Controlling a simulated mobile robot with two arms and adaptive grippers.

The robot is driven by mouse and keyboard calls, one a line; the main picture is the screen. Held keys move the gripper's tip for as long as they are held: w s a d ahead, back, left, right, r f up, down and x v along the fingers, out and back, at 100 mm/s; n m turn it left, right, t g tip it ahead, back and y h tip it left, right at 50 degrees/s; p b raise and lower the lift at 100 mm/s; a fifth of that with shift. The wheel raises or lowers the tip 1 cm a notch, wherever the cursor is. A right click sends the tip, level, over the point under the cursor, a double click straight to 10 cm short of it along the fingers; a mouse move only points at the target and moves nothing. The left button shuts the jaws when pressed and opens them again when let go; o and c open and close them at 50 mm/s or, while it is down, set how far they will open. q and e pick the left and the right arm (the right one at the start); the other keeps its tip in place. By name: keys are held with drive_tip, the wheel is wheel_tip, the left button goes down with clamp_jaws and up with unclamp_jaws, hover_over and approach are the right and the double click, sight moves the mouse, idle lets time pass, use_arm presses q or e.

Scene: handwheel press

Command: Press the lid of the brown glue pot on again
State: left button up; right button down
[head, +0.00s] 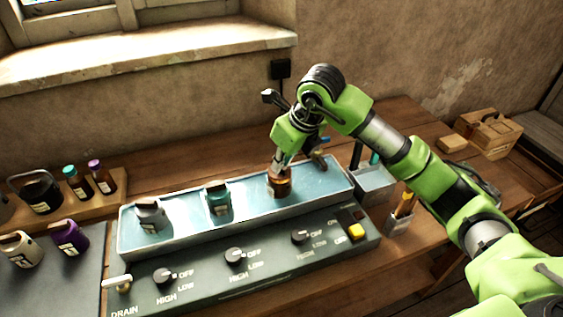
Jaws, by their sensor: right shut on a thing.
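The brown glue pot (280,188) stands upright in the right part of a long pale-blue water bath (130,241). My right gripper (281,168) points down at the top of this pot, with its fingers closed at the lid. The fingers cover most of the lid, so I cannot tell whether it sits fully down or is tilted. My left gripper is not in view.
A grey pot (150,217) and a teal pot (218,200) stand in the bath. Its front panel has several knobs, a drain lever (118,283) and a yellow button (356,231). Purple (70,236) and cream (20,249) pots stand at left. A tool holder (373,186) is close right.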

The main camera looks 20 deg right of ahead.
drive_tip(key=shift+f+b, duration=0.2)
drive_tip(key=shift+b, duration=0.3)
idle(1.2)
idle(0.3)
drive_tip(key=c, duration=1.6)
unclamp_jaws()
drive_tip(key=shift+r+p, duration=1.9)
drive_tip(key=shift+r, duration=1.65)
clamp_jaws()
